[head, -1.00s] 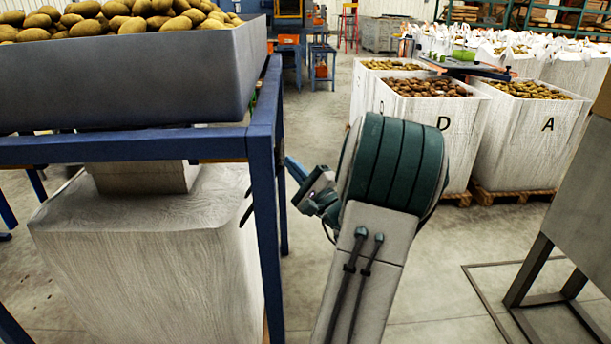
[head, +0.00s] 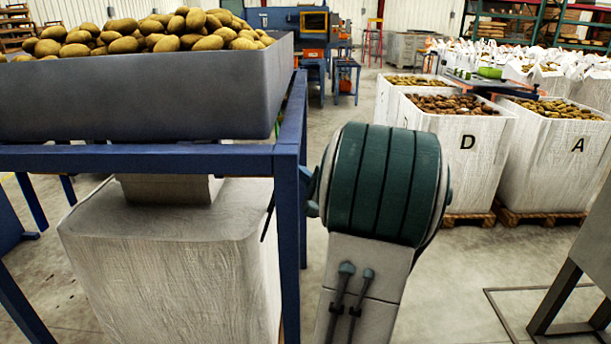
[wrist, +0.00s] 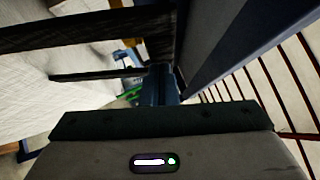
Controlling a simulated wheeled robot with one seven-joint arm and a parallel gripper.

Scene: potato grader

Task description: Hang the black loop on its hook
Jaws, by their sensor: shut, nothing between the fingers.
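My gripper (wrist: 160,85) is shut and empty in the wrist view, beside the white bag fabric (wrist: 25,90). In the head view it is almost wholly hidden behind my arm, near the blue frame post. A wide dark bar or strap (wrist: 90,28) and a thin black bar (wrist: 105,74) cross the wrist view ahead of the fingers. I cannot tell which is the loop and which the hook. In the head view a small thin black piece (head: 268,217) shows by the inner side of the post, above the white bag (head: 165,260).
The blue frame (head: 290,200) holds a grey bin (head: 150,95) heaped with potatoes. Full bags marked D (head: 467,170) and A (head: 560,160) stand on pallets behind right. A grey cabinet on legs (head: 590,240) is at the right.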

